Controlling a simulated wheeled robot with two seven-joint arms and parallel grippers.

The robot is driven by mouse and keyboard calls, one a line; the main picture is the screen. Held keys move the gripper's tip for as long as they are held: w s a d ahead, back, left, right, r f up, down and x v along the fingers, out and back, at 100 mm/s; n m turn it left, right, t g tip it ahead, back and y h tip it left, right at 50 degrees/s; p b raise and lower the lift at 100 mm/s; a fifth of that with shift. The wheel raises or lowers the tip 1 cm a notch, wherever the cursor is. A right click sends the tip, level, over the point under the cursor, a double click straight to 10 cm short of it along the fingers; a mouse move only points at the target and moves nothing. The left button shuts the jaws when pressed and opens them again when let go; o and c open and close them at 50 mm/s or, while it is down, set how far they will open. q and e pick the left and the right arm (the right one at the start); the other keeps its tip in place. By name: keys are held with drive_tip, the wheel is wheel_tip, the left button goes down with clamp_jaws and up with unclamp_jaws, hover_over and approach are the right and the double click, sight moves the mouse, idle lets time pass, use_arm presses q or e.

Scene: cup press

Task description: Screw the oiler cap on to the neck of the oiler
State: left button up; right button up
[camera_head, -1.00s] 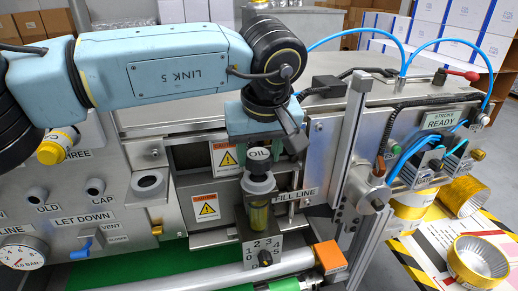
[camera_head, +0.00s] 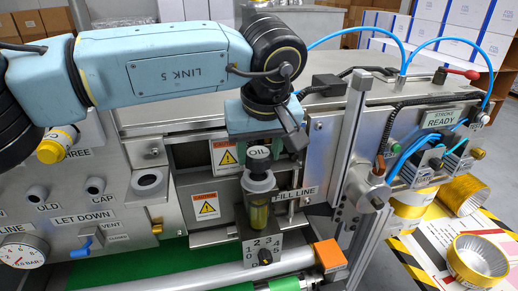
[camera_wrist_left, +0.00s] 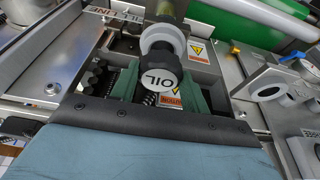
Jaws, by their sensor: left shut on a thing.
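The oiler (camera_head: 259,215) stands upright on the front of the machine, with a yellow sight glass below a pale grey collar. The black oiler cap (camera_head: 258,164), with a white face marked OIL, is directly above the collar. My left gripper (camera_head: 260,150) is shut on the cap from above and behind. In the left wrist view the cap (camera_wrist_left: 160,79) lies between the two green fingers of the gripper (camera_wrist_left: 158,88), close to the oiler's pale collar (camera_wrist_left: 162,40). Whether the threads engage is hidden. My right gripper is not in view.
A numbered dial block (camera_head: 264,250) sits below the oiler. A vertical metal post (camera_head: 350,150) stands close on the right, with an orange block (camera_head: 330,255) below it. Gold cups (camera_head: 478,262) lie at the lower right. A gauge (camera_head: 22,252) is at the lower left.

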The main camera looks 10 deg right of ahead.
use_arm(q)
drive_tip(key=shift+f+b, duration=0.9)
drive_tip(key=shift+f, duration=0.4)
drive_tip(key=o, duration=1.3)
drive_tip(key=shift+r, duration=0.1)
drive_tip(key=shift+c, duration=0.2)
drive_tip(key=v, duration=1.3)
drive_tip(key=shift+r+b, duration=0.2)
drive_tip(key=shift+b, duration=0.1)
drive_tip(key=shift+s, duration=0.1)
drive_tip(key=shift+f, duration=0.1)
